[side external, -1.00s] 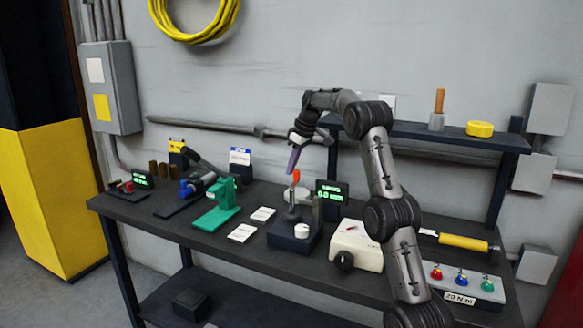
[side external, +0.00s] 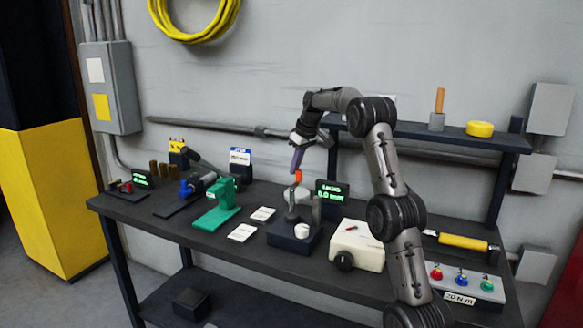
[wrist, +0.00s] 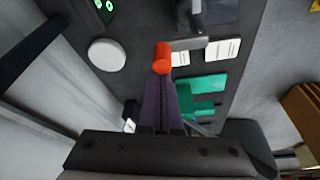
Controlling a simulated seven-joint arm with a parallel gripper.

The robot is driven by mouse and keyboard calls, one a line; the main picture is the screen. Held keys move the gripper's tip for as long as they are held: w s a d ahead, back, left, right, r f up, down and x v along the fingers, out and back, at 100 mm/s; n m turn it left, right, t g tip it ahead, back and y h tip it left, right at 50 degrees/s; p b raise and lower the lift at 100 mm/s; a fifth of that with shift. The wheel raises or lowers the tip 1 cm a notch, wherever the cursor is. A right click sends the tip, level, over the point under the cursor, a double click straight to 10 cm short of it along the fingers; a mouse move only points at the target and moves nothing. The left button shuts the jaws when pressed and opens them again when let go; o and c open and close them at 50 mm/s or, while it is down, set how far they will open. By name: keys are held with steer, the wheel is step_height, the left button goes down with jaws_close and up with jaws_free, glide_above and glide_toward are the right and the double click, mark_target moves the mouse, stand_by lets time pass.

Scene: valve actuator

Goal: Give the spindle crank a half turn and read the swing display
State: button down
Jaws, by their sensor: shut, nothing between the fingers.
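The spindle crank's orange-red knob (side external: 298,176) stands on a grey upright above a dark block base (side external: 289,239). In the wrist view the knob (wrist: 162,58) is at the end of a short grey crank arm (wrist: 187,44). My gripper (side external: 294,169) points down with its dark purple fingers together, close beside the knob. In the wrist view the fingertips (wrist: 162,82) overlap the knob's near end; whether they touch it is unclear. A black display (side external: 332,193) behind the stand shows green figures that look like 0.0 mm; its top line is too small to read.
A white box with a black dial (side external: 356,246) stands right of the crank base. White cards (side external: 242,232) and a green fixture (side external: 216,205) lie to the left. A round white disc (wrist: 107,54) sits behind the crank. A shelf (side external: 455,137) is at the back right.

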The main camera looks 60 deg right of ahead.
steer(key=s+m, duration=0.1)
steer(key=m+h, duration=0.1)
steer(key=m, duration=0.1)
steer(key=shift+s+m+g, duration=0.3)
steer(key=shift+s, duration=0.1)
steer(key=s+a+m+g, duration=0.1)
steer(key=m, duration=0.4)
steer(key=s+a+m+g, duration=0.2)
steer(key=m, duration=0.4)
steer(key=s+a+m+g+h, duration=0.1)
steer(key=s+a+m, duration=0.1)
steer(key=m, duration=0.3)
steer(key=shift+g, duration=0.4)
steer(key=w+a+m+g+y, duration=0.1)
steer(key=w+a+m, duration=0.2)
steer(key=a+m, duration=0.2)
steer(key=shift+m, duration=0.8)
steer(key=shift+w+a, duration=0.1)
steer(key=shift+a, duration=0.1)
